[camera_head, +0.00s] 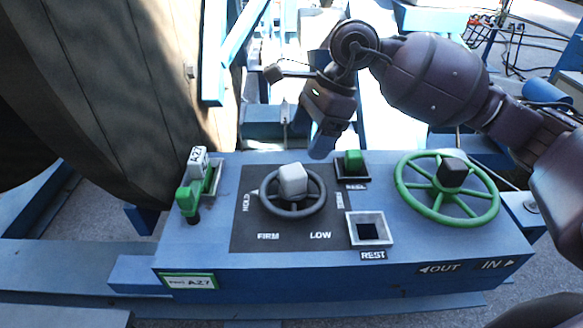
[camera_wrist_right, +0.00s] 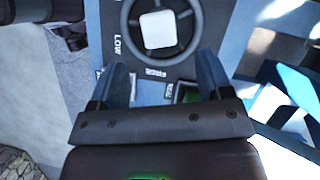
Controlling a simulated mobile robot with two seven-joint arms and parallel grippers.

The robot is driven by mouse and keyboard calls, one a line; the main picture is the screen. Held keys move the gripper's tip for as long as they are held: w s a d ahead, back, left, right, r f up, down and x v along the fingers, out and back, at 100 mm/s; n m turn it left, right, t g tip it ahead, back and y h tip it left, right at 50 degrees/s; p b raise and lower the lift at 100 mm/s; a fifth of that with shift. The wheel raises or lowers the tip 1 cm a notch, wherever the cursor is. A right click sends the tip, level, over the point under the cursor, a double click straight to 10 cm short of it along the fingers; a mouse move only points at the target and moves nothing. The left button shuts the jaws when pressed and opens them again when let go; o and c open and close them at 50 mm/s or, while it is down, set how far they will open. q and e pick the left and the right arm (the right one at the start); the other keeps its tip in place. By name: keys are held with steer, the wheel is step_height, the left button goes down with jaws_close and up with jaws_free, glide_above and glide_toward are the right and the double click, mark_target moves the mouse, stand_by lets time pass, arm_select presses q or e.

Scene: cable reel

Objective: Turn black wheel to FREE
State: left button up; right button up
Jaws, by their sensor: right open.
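The black wheel (camera_head: 309,204) lies flat on a dark plate on the blue console, with a pale grey block-shaped hub knob (camera_head: 292,180). The plate reads HOLD at left, FIRM and LOW in front, FREE at right. A white pointer mark sits beside HOLD. My right gripper (camera_head: 322,140) hangs above the console's back edge, behind and right of the wheel, apart from it. In the right wrist view the black wheel (camera_wrist_right: 187,48) shows ahead of the open, empty fingers (camera_wrist_right: 163,85). My left gripper is not in view.
A green wheel (camera_head: 404,190) stands at the right of the console (camera_head: 330,270), above OUT and IN. A green button block (camera_head: 354,160) and a square REST socket (camera_head: 352,230) lie right of the black wheel. A green-handled A27 piece (camera_head: 187,199) is at left, near the large reel (camera_head: 110,90).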

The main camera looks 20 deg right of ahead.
mark_target(294, 169)
steer(key=p+x, duration=0.1)
steer(key=x, duration=0.8)
steer(key=shift+a+f, duration=0.1)
steer(key=shift+f, duration=0.1)
steer(key=c, duration=1.3)
